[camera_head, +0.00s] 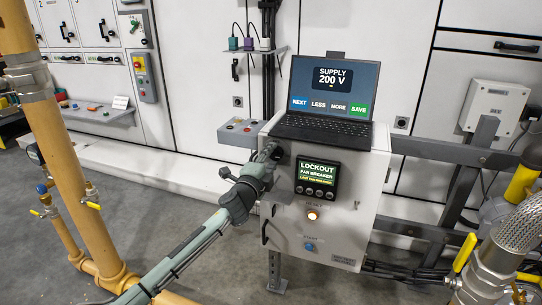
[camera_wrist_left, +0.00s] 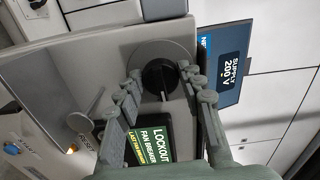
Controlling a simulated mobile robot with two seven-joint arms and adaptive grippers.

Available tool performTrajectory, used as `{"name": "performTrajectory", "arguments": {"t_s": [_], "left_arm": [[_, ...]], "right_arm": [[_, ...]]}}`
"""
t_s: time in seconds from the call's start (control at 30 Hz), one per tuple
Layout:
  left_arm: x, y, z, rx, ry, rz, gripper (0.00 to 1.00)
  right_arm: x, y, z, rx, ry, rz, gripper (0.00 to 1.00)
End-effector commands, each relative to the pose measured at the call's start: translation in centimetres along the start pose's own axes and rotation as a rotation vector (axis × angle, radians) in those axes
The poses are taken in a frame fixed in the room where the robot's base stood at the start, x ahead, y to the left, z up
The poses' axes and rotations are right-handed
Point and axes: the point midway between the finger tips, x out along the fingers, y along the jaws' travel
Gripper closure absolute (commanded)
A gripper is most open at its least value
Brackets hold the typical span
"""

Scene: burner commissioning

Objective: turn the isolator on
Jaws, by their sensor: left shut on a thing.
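The isolator is a black rotary knob on a round grey plate (camera_wrist_left: 160,52), on the front of the grey control box (camera_head: 345,235). My left gripper (camera_head: 270,150) is at the box's upper left and mostly hides the knob in the head view. In the left wrist view its fingers (camera_wrist_left: 160,76) are on either side of the knob and shut on it. A white pointer line on the knob (camera_wrist_left: 160,80) points toward the display side. The display (camera_head: 317,178) reads "LOCKOUT FAN BREAKER". My right gripper is not in view.
A laptop (camera_head: 328,92) on the box shows "SUPPLY 200 V". Yellow pipes (camera_head: 70,150) and a metal rail (camera_head: 450,152) flank the area.

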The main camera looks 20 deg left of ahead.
Motion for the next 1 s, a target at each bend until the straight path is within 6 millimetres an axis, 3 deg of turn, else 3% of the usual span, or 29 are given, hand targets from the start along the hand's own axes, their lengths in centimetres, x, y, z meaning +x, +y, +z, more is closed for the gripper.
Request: {"name": "performTrajectory", "arguments": {"t_s": [0.73,0.77,0.9,1.0], "left_arm": [[0.01,-0.06,-0.01,0.084,0.0,0.0,0.91],[0.01,-0.06,-0.01,0.084,0.0,0.0,0.58],[0.01,-0.06,-0.01,0.083,0.0,0.0,0.42],[0.01,-0.06,0.0,0.082,0.0,0.0,0.42]], "right_arm": [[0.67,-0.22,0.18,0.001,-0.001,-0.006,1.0],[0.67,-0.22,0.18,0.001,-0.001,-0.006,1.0],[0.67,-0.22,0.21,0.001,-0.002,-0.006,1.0],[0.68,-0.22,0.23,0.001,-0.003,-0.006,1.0]]}}
